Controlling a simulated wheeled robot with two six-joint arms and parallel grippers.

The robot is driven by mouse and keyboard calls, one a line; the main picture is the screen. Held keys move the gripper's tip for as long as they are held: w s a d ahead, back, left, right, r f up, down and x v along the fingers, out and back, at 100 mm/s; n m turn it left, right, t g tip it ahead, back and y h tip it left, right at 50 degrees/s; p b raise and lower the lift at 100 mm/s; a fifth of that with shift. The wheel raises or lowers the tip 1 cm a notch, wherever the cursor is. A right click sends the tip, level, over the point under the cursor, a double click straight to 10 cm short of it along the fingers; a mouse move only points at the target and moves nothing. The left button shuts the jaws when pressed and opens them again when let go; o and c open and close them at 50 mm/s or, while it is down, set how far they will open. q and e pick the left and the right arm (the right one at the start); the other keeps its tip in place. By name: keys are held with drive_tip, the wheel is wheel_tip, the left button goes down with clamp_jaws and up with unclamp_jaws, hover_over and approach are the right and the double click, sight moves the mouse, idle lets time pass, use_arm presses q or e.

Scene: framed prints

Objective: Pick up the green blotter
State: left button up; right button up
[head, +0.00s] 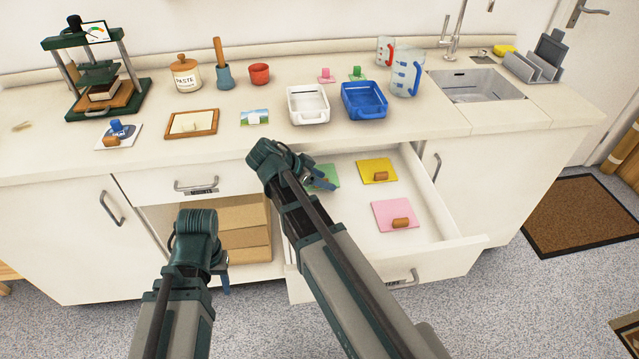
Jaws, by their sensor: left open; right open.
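The green blotter (331,172) lies in the open drawer (437,213), at its left side. My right gripper (324,183) is open and is over the blotter in the picture, hiding part of it. I cannot tell whether they touch. A yellow blotter (370,165) and a pink blotter (388,222), each with a brown knob, lie in the same drawer to the right. My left gripper (224,280) is open and empty, low in front of the cabinet, away from the blotter.
The drawer's raised walls surround the blotters. An open lower compartment with cardboard boxes (243,238) is to the left. Above, the counter (440,120) holds a white tray (309,112), a blue tray (364,112), a wooden frame (205,121) and a press (75,111).

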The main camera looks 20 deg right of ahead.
clamp_jaws()
idle(0.4)
